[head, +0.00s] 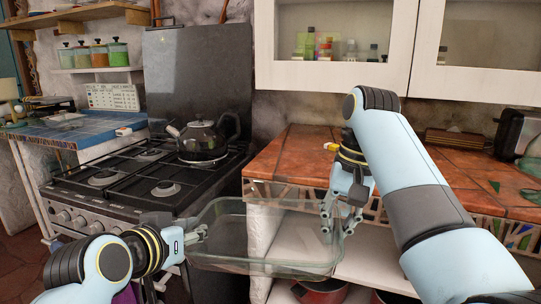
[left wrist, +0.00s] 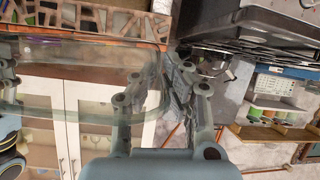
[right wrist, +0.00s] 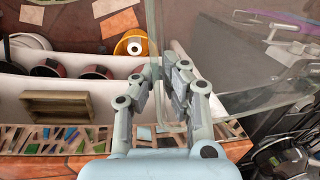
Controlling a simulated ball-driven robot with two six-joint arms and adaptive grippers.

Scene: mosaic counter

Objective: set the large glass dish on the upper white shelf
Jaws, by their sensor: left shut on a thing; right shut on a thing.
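The large glass dish (head: 262,265) is clear and hangs in front of the counter, roughly level, between my two grippers. My left gripper (head: 203,234) is shut on its left end. My right gripper (head: 335,222) is shut on its right end. The dish wall also shows between the fingers in the left wrist view (left wrist: 90,100) and the right wrist view (right wrist: 235,70). The upper white shelf (head: 370,255) lies under the tiled counter top, just behind and right of the dish. The dish overlaps the shelf's left part in the head view.
The mosaic counter edge (head: 400,212) overhangs the shelf. A white side panel (head: 262,235) bounds the shelf at its left. Red-brown pots (head: 320,290) stand on the level below.

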